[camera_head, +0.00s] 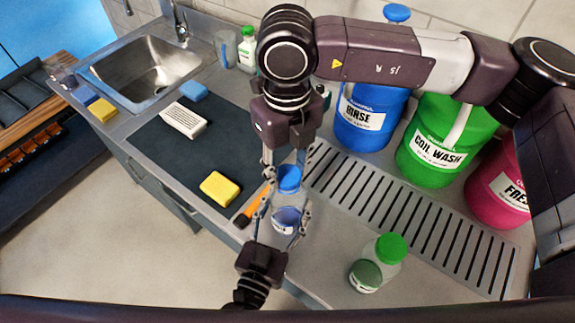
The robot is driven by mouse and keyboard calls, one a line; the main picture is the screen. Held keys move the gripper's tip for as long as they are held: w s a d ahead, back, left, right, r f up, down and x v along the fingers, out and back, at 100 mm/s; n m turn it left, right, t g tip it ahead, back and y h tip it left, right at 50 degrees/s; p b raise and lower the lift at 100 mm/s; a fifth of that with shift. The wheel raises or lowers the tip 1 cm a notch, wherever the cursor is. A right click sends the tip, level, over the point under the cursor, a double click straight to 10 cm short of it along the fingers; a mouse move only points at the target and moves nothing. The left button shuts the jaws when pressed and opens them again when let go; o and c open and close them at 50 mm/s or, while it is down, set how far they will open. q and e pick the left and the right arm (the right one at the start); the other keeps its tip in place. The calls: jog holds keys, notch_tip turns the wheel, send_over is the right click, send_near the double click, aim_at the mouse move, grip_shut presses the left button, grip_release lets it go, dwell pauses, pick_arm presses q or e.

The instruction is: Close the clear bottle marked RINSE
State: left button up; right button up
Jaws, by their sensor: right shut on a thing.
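The clear bottle (287,217) with blue contents or label stands upright near the counter's front edge; I cannot read its marking. A blue cap (289,177) is at its top; I cannot tell whether it is threaded on. My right gripper (285,172) comes down from above and is shut on the blue cap. My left gripper (286,213) reaches up from below, its fingers on both sides of the bottle's body, shut on it. The fingers partly hide the bottle.
A green-capped bottle (378,262) stands to the right beside the slotted drain (400,215). Large blue RINSE (368,118), green COIL WASH (440,140) and pink (500,187) jugs stand behind. A yellow sponge (220,188), orange-handled tool (252,206) and white brush (184,120) lie left.

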jog(key=shift+f, duration=0.35)
jog(key=m, duration=0.5)
jog(key=shift+m, duration=0.4)
jog(key=m, duration=0.5)
jog(key=shift+m, duration=0.3)
jog(key=m, duration=1.1)
jog(key=o, duration=0.7)
